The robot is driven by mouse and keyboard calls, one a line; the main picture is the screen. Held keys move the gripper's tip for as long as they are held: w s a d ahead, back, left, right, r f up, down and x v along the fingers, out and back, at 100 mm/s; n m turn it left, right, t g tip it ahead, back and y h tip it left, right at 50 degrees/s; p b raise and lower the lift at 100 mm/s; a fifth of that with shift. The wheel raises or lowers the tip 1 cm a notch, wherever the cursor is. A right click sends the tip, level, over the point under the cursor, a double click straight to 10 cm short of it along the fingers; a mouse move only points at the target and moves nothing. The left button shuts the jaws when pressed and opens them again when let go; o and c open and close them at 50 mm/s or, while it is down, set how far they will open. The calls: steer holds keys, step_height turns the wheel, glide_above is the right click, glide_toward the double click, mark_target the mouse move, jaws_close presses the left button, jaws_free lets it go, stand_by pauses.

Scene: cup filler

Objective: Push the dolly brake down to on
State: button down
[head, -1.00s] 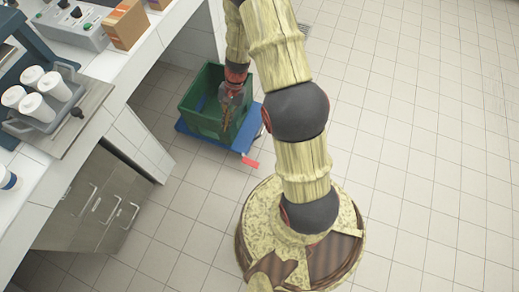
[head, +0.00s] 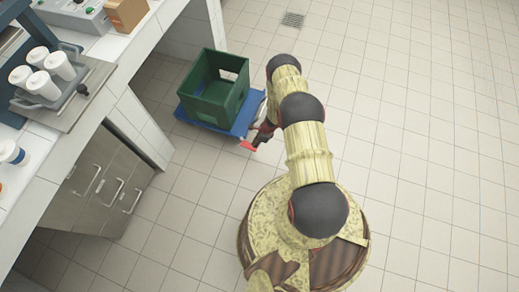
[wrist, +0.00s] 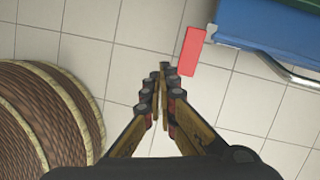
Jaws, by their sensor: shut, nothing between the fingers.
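The blue dolly (head: 243,122) stands on the tiled floor with a green crate (head: 216,107) on it. Its red brake pedal (head: 248,146) sticks out from the near corner. In the wrist view, the pedal (wrist: 190,50) extends from the corner of the dolly (wrist: 285,22). My gripper (wrist: 163,70) is shut and empty, with its fingertips just left of the pedal's lower end in that view. In the head view, my gripper (head: 262,136) is beside the pedal and partly hidden by my arm. I cannot tell its exact height or whether it touches the pedal.
A counter with steel cabinet doors (head: 100,185) runs along the left. A tray with white cups (head: 43,72) and a brown box (head: 126,14) stand on it. A metal bar (wrist: 292,76) runs along the dolly's side. The floor to the right is clear, with a drain (head: 293,19) at the back.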

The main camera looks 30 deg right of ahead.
steer(key=w+d+m+h, duration=0.2)
steer(key=d+m, duration=0.1)
steer(key=d, duration=0.2)
steer(key=b, duration=0.8)
glide_toward(249, 146)
steer(key=f, duration=0.2)
steer(key=d+f, duration=0.1)
steer(key=f, duration=0.2)
steer(key=d+f, duration=0.1)
steer(key=f, duration=0.1)
steer(key=shift+s+f, duration=0.3)
steer(key=shift+s, duration=0.1)
steer(key=shift+s+p, duration=0.15)
steer(key=shift+p, duration=0.6)
